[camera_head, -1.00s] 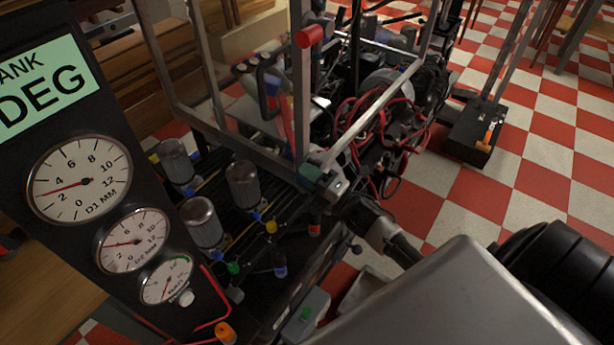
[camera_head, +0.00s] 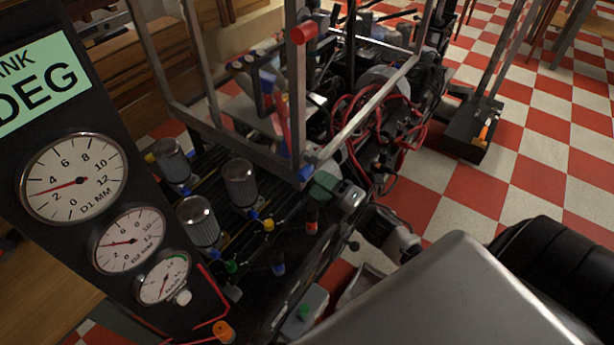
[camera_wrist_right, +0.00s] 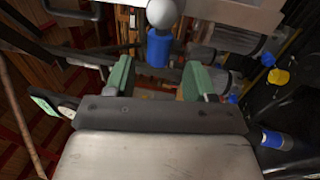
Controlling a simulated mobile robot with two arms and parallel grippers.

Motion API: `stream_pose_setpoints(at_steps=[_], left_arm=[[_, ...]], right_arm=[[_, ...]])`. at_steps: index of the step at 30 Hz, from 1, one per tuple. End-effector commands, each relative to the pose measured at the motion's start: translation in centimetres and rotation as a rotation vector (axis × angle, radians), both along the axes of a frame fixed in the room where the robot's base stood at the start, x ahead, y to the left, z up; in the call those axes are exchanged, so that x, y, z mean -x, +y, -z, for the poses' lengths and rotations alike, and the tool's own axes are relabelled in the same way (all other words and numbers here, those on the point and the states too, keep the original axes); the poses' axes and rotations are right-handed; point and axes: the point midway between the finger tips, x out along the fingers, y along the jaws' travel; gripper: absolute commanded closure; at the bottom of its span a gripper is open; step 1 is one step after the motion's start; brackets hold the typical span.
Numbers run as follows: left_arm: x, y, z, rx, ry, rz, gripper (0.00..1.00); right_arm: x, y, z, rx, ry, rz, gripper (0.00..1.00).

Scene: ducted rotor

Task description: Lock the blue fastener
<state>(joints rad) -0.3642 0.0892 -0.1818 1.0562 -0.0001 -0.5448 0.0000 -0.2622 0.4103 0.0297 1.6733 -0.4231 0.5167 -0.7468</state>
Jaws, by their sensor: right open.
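The blue fastener (camera_head: 304,173) is a small blue piece at the lower corner of the grey metal frame. In the right wrist view it is a blue cylinder (camera_wrist_right: 159,47) below a pale round knob. My right gripper (camera_head: 328,186) has green finger pads and is just to the lower right of the fastener. In the right wrist view the gripper (camera_wrist_right: 157,79) is open, with a clear gap between its pads. The fastener shows beyond this gap, in line with it and not between the pads. My left gripper is not in view.
A dark gauge panel (camera_head: 118,140) stands at the left. Several metal canisters (camera_head: 241,183) stand on the black base by the frame. A red-capped post (camera_head: 302,34) rises above the fastener. Red hoses (camera_head: 378,112) lie behind. Open checkered floor (camera_head: 545,150) is at the right.

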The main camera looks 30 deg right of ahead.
Motion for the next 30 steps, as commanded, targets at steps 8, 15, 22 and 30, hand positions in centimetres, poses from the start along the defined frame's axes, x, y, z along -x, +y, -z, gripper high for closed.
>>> stream_pose_setpoints(at_steps=[8, 15, 22, 30], left_arm=[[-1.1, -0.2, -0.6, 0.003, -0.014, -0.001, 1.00], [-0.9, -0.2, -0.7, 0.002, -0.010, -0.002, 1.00], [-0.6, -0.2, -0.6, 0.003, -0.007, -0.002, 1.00], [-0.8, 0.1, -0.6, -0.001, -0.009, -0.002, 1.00]], right_arm=[[4.4, -1.8, 1.0, 0.003, 0.002, 0.000, 0.45], [5.3, -2.2, 1.1, 0.003, -0.001, 0.000, 0.45], [5.3, -2.2, 1.1, 0.003, -0.001, 0.000, 0.45], [5.3, -2.2, 1.3, -0.002, 0.006, 0.003, 0.45]])
